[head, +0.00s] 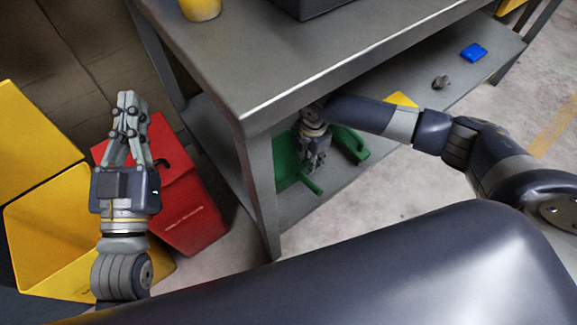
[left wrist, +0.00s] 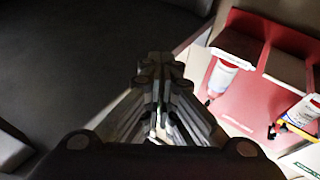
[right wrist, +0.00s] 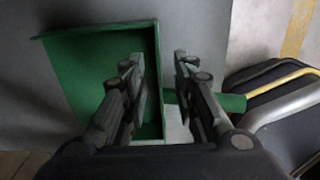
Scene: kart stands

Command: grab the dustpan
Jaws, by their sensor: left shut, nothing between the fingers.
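The green dustpan (right wrist: 85,75) lies on the lower shelf of the grey workbench. In the head view the dustpan (head: 288,176) is partly hidden by my right gripper (head: 318,160) and the bench leg. In the right wrist view my right gripper (right wrist: 160,65) is open. One side wall of the dustpan shows between its spread fingers, and a green handle-like part (right wrist: 232,102) shows beyond the right finger. I cannot tell whether the fingers touch it. My left gripper (head: 130,105) is shut and empty, in front of a red container, far from the dustpan; its closed fingers show in the left wrist view (left wrist: 160,65).
The workbench top (head: 260,60) is above my right gripper. A blue item (head: 473,53) and a small grey item (head: 440,82) lie on the lower shelf. The red container (head: 190,205) and a yellow open bin (head: 50,235) stand left. White bottles (left wrist: 223,75) show at the red container.

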